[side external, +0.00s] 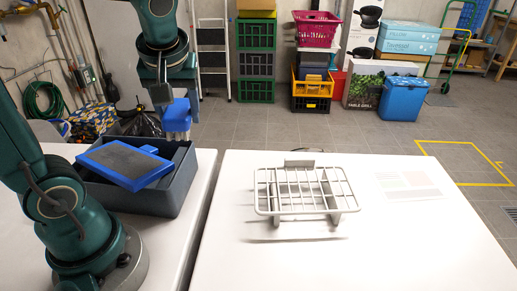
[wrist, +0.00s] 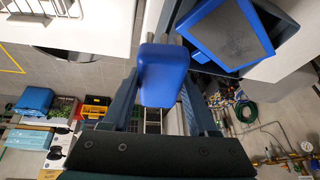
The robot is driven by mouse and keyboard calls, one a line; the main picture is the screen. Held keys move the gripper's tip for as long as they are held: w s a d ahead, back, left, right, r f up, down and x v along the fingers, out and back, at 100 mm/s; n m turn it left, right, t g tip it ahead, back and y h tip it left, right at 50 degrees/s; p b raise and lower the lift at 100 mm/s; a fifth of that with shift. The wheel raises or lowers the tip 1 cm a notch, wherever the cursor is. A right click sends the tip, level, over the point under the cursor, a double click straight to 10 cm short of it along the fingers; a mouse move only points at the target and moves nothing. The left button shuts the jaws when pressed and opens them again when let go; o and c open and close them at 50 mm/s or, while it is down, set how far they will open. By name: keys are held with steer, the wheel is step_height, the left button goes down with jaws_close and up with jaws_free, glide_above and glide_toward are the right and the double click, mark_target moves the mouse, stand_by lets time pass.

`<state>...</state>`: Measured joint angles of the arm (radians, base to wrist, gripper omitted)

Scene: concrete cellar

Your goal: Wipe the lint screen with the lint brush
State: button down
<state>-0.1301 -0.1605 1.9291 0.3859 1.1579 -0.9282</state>
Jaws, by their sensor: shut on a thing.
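My gripper (side external: 162,96) is in the air above and behind the dark bin, at the upper left of the side view. In the wrist view its fingers (wrist: 160,88) are shut on a blue rounded block, the lint brush (wrist: 163,72). The lint screen (side external: 122,162) is a grey mesh panel in a blue frame, lying tilted on top of the dark bin (side external: 181,188). It also shows in the wrist view (wrist: 228,35), beyond the brush and to its right. Brush and screen look apart.
A white wire rack (side external: 300,190) stands on the white table (side external: 365,250) to the right. A gap separates the two white tabletops. Stacked crates (side external: 314,88) and a blue cooler (side external: 402,98) stand on the floor behind.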

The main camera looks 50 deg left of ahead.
steer(key=s+a+n+g+h, duration=0.1)
steer(key=s+a+n+g, duration=0.3)
steer(key=s+a+n, duration=0.35)
steer(key=s+a+n+g+h, duration=0.1)
steer(key=s+a+n+g, duration=0.25)
steer(key=a+n, duration=0.6)
steer(key=shift+m, duration=0.4)
steer(key=shift+s+f, duration=0.25)
steer(key=shift+f, duration=0.7)
steer(key=shift+s+f, duration=0.3)
steer(key=shift+f, duration=0.7)
steer(key=shift+s+f, duration=0.25)
steer(key=shift+f, duration=0.7)
steer(key=shift+s+d+f, duration=0.1)
steer(key=shift+s+f, duration=0.05)
steer(key=shift+f, duration=0.85)
